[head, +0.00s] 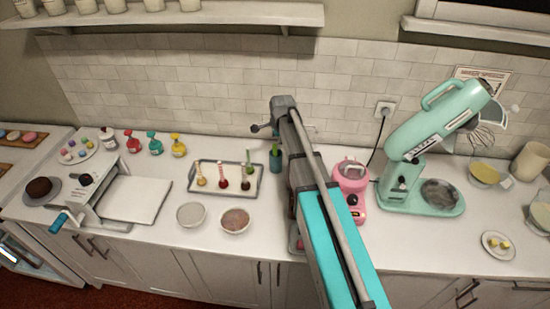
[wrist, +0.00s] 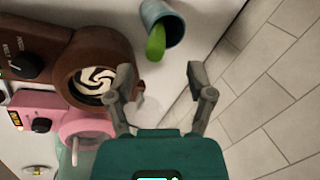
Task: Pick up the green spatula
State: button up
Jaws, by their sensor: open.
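The green spatula (wrist: 155,43) stands in a blue cup (wrist: 163,18), its green end leaning out past the cup's rim. In the head view, the cup (head: 276,163) is on the counter near the back wall, just left of my arm, with the green spatula (head: 274,149) showing at its top. My gripper (wrist: 160,80) is open and empty. In the wrist view, the green end lies ahead of the gap between the fingers, apart from both. In the head view, I cannot clearly make out the fingers.
A brown machine (wrist: 90,75) with a swirl-patterned round opening and a pink machine (wrist: 85,125) stand left of the gripper. In the head view, a tray (head: 224,194) holding small utensils lies left of the cup, and a mint mixer (head: 430,130) stands to the right.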

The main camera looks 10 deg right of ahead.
aim_at(275, 154)
jog(key=b+x, duration=0.3)
jog(key=shift+s+f, duration=0.2)
jog(key=shift+b+x, duration=0.95)
jog(key=shift+b, duration=0.15)
grip_shut()
dwell(0.3)
